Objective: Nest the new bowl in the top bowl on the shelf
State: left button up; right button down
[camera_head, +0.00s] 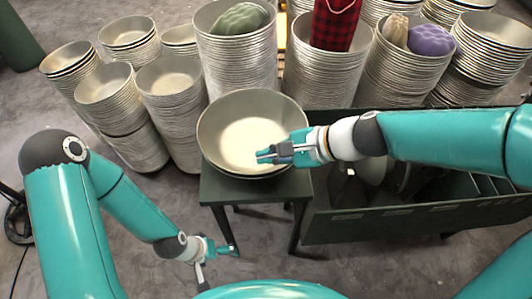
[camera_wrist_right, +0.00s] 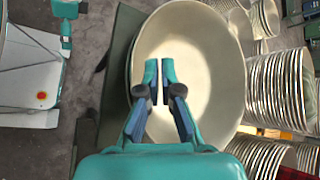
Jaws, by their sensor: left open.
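A wide cream bowl (camera_head: 225,122) rests on a small dark green stand (camera_head: 222,190), and it fills the middle of the right wrist view (camera_wrist_right: 215,60). A second rim edge shows just under it, so it seems nested in another bowl. My right gripper (camera_head: 268,156) is over the bowl's right side. In the right wrist view its two fingers (camera_wrist_right: 159,80) are parallel with a narrow gap and nothing visible between them. Whether they touch the bowl is unclear. My left gripper (camera_head: 222,250) is open and empty, low in front of the stand.
Tall stacks of similar bowls (camera_head: 240,60) stand behind, some topped with green, purple and beige items and a red plaid cloth (camera_head: 335,22). A dark green bin (camera_head: 350,227) stands right of the stand. Grey floor (camera_head: 150,275) is free at front left.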

jog(key=shift+d+f+b, duration=0.1)
jog(key=shift+f+b, duration=0.6)
jog(key=shift+b, duration=0.1)
jog(key=c, duration=1.3)
grip_release()
jog(key=shift+o, duration=0.3)
jog(key=shift+f, duration=0.15)
